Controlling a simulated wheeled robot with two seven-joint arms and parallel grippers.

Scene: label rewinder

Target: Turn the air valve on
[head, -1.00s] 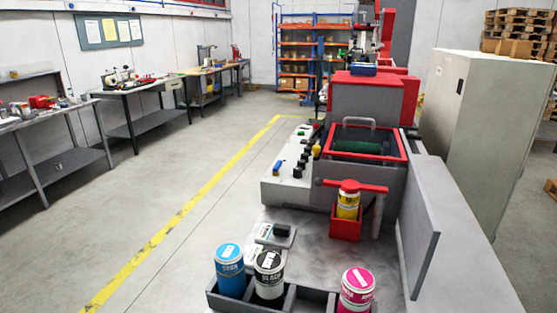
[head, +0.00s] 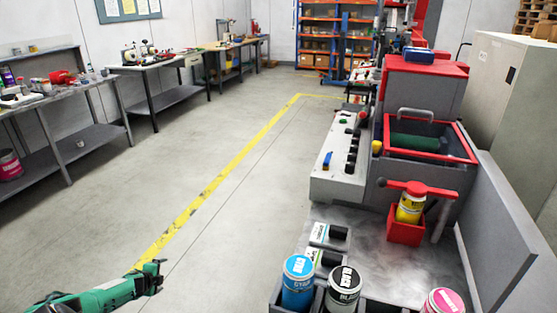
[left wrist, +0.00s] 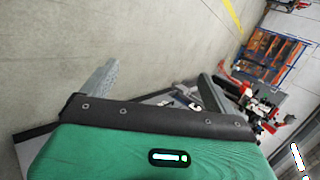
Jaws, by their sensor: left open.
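A small blue lever (head: 327,160) stands on the left end of the pale control panel (head: 335,183) of the red and grey machine. It may be the air valve handle; it is too small to tell its setting. My left gripper (head: 157,275) is at the lower left of the head view, above the floor, well apart from the panel and empty. Its fingers are spread, and they also show in the left wrist view (left wrist: 158,70). The right gripper is not in view.
Cyan (head: 298,284), black (head: 343,290) and magenta (head: 443,302) cans stand at the machine's near end. A yellow can (head: 410,207) sits in a red holder (head: 405,228). Black knobs (head: 351,155) line the panel. Open floor (head: 250,200) lies left of the machine.

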